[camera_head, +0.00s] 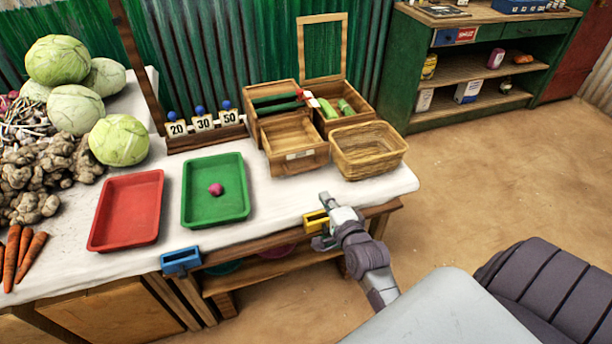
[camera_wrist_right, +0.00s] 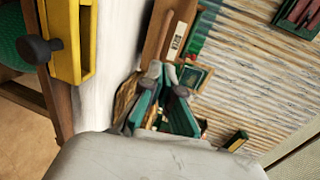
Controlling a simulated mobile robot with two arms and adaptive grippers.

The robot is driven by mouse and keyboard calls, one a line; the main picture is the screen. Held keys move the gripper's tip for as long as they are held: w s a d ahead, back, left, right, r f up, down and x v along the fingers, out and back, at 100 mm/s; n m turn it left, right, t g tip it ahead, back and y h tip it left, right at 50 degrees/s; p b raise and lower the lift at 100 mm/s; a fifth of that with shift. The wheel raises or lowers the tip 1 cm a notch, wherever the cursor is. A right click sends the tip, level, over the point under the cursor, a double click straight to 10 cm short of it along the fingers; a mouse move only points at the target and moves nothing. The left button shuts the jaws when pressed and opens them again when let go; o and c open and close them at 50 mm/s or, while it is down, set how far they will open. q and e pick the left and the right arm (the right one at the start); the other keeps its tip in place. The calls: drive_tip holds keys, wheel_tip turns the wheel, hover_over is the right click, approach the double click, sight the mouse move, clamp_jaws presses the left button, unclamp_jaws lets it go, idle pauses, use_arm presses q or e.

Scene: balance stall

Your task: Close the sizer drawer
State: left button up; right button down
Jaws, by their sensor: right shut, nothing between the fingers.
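The sizer drawer (camera_head: 299,157) is a wooden box with a pale label on its front. It juts forward from the wooden sizer (camera_head: 272,91), pulled out, and looks empty inside. The sizer has a raised open frame (camera_head: 322,47), and green and red produce lies on it. My right gripper (camera_head: 325,203) is shut and empty, in front of the drawer at the table's front edge, apart from it and close to a yellow holder (camera_head: 316,222). The gripper's fingers also show in the right wrist view (camera_wrist_right: 163,76). My left gripper is not in view.
A wicker basket (camera_head: 351,151) stands just right of the drawer. A green tray (camera_head: 191,213) with a small pink item and a red tray (camera_head: 101,234) lie to the left. Number cards (camera_head: 203,124) stand behind. White tabletop (camera_head: 283,203) is clear in front of the drawer.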

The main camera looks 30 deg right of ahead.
drive_tip(key=x, duration=1.2)
drive_tip(key=shift+w+f, duration=0.1)
drive_tip(key=shift+w, duration=0.15)
